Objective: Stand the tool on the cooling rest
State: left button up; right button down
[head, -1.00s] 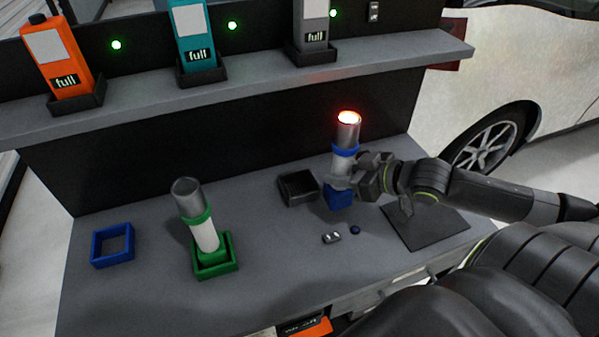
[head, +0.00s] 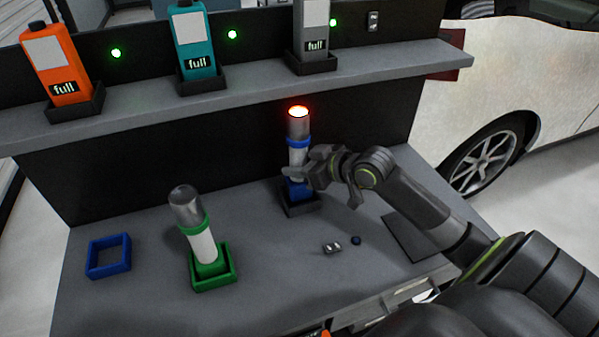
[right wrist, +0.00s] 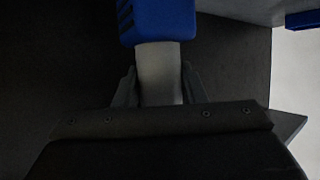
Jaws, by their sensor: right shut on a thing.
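The tool is a silver and white cylinder with a blue collar (head: 298,142), a blue base and a glowing orange-red top. It stands nearly upright at the black square tray (head: 302,211), which looks like the cooling rest. The blue base is over or within the tray's rim; I cannot tell whether it touches the bottom. My right gripper (head: 303,174) is shut on the tool's body below the collar. In the right wrist view the pale body (right wrist: 158,72) passes between the fingers, with a blue part above. My left gripper is not in view.
A green-collared tool (head: 200,235) stands in a green holder at left centre. An empty blue square frame (head: 108,256) lies further left. A small grey piece (head: 332,248) and a dark blue knob (head: 356,240) lie in front. Bottles stand on the shelf (head: 240,93) above.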

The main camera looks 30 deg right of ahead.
jog(key=shift+f, duration=1.15)
jog(key=shift+f, duration=0.1)
jog(key=c, duration=1.4)
grip_release()
jog(key=shift+f, duration=0.15)
jog(key=o, duration=0.5)
